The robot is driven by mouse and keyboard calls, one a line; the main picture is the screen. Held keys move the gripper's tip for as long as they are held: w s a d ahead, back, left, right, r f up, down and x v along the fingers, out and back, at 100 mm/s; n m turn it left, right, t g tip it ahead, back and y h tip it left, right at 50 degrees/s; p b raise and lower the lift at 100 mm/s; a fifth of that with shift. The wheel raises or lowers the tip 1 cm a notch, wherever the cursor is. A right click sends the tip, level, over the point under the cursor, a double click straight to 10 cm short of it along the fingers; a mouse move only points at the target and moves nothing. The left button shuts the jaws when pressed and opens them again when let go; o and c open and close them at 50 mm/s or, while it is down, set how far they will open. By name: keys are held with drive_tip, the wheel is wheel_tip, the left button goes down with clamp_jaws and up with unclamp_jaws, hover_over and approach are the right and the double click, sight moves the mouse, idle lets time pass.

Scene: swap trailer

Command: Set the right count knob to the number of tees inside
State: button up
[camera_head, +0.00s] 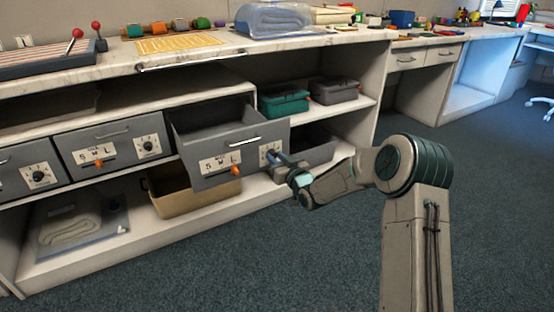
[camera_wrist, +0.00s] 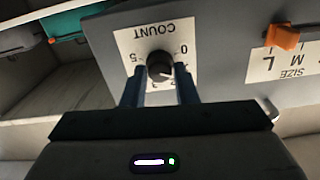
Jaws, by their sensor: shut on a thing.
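The right drawer (camera_head: 228,152) is grey and stands pulled out from the cabinet. Its inside looks dark in the head view, and I see no tees in it. Its front carries a count label (camera_wrist: 126,48) and a dark round count knob (camera_wrist: 158,66). In the wrist view the label is upside down, with 0 at the right and 5 at the left; some numbers are hidden. The knob's pale mark appears to face the lower right, but its exact number is unclear. My gripper (camera_head: 277,159) is shut on the knob, one blue finger on each side.
An orange size slider (camera_wrist: 284,37) is beside the count label. Two closed grey drawers, the middle one (camera_head: 108,142) in view, are to the left. A tan bin (camera_head: 190,198) sits below. The carpet (camera_head: 290,255) in front is clear.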

drive_tip(key=shift+n, duration=0.5)
drive_tip(key=o, duration=1)
drive_tip(key=shift+s+d+r, duration=0.1)
drive_tip(key=shift+s+d, duration=0.15)
drive_tip(key=shift+s, duration=0.2)
drive_tip(key=p+v, duration=0.4)
drive_tip(key=v, duration=0.8)
drive_tip(key=shift+s+d, duration=0.2)
drive_tip(key=shift+s, duration=0.1)
